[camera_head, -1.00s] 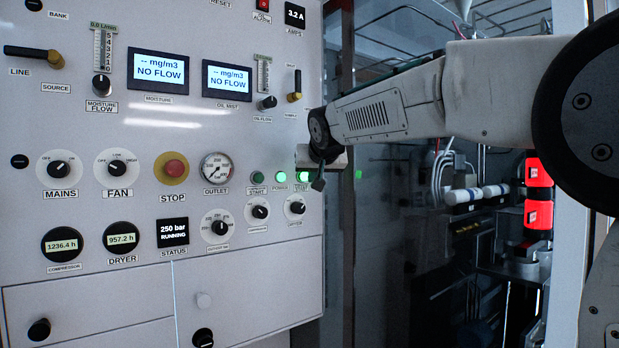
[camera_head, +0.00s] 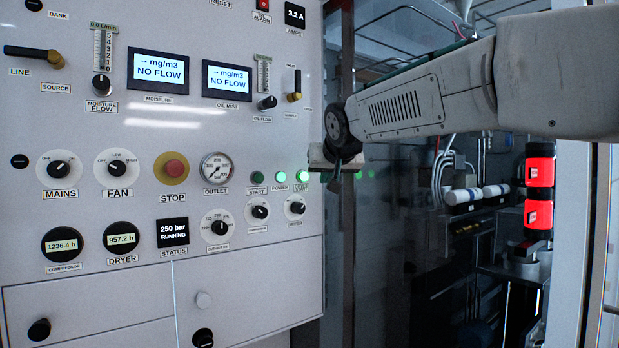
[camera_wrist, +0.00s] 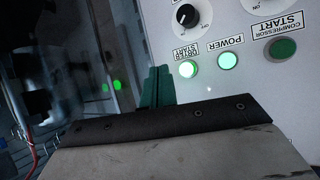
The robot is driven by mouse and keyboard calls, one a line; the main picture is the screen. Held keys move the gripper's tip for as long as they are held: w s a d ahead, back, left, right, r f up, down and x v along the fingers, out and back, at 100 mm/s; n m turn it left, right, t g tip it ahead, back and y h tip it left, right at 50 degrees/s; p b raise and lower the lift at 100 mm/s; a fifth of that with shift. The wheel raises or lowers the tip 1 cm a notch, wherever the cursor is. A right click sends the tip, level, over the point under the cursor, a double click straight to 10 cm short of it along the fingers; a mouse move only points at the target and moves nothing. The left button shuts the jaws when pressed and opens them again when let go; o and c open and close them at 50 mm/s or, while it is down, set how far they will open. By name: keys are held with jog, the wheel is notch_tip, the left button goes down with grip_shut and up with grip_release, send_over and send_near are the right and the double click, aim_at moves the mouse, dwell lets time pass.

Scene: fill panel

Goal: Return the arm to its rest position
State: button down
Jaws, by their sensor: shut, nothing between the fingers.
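My arm reaches in from the right in the head view, with my gripper (camera_head: 327,176) in front of the panel's right edge, beside the row of green buttons. The fingers are small and partly hidden there. In the wrist view my gripper (camera_wrist: 157,86) shows as two dark green fingers side by side, shut and empty. The panel (camera_wrist: 215,25) stands just beyond them, with the lit drier start button (camera_wrist: 188,69), the lit power light (camera_wrist: 228,61) and the dimmer compressor start button (camera_wrist: 282,47) to their right.
The white control panel (camera_head: 120,285) fills the left, with knobs, gauges and displays. A dark glazed bay (camera_head: 400,260) lies right of it, with pipes and white cylinders (camera_head: 465,195). Red canisters (camera_head: 539,172) stand at the far right, by a pale post (camera_head: 570,250).

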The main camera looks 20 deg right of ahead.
dwell(0.3)
jog(key=s+f+g, duration=0.6)
jog(key=s+f, duration=0.6)
jog(key=f, duration=0.2)
jog(key=s+f+g, duration=0.1)
jog(key=s+f, duration=0.4)
jog(key=s, duration=0.5)
jog(key=s+f+n+g, duration=0.1)
jog(key=s+f, duration=0.4)
jog(key=s, duration=0.5)
jog(key=s+a+f+g+y, duration=0.1)
jog(key=s+f+g, duration=0.1)
jog(key=s+f, duration=0.4)
jog(key=s, duration=0.4)
jog(key=shift+s+n+g, duration=0.2)
jog(key=shift+n+g, duration=0.1)
jog(key=shift+g, duration=0.1)
jog(key=shift+a, duration=0.1)
jog(key=shift+d, duration=0.4)
jog(key=shift+a, duration=0.1)
